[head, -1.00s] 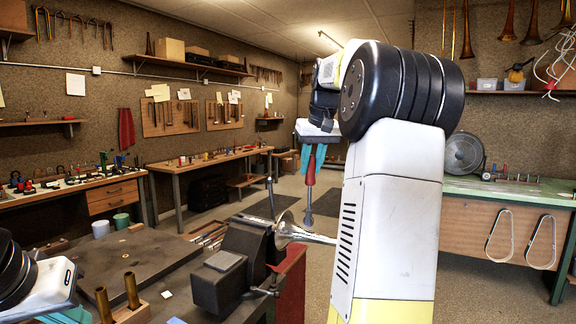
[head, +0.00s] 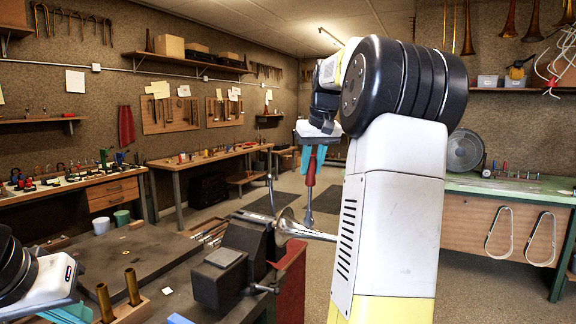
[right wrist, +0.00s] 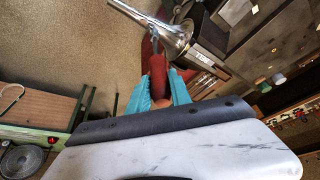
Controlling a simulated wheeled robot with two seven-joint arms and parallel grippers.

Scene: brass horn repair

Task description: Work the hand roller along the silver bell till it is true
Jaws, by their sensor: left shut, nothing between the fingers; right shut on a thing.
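In the right wrist view the bell (right wrist: 166,32) lies at the top. My right gripper (head: 313,152) is shut on the red handle of the hand roller (head: 311,176), which hangs down roughly upright. The roller's grey lower end is beside the bell; I cannot tell whether they touch. In the right wrist view the red handle (right wrist: 158,76) sits between the teal fingers. My left gripper (head: 68,314) is shut and empty at the lower left, partly cut off.
The dark bench (head: 130,262) holds two brass tubes (head: 131,287) in a wooden block near my left gripper. A red panel (head: 291,288) hangs by the vise. A green-topped bench (head: 510,188) stands at the right. The floor between the benches is open.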

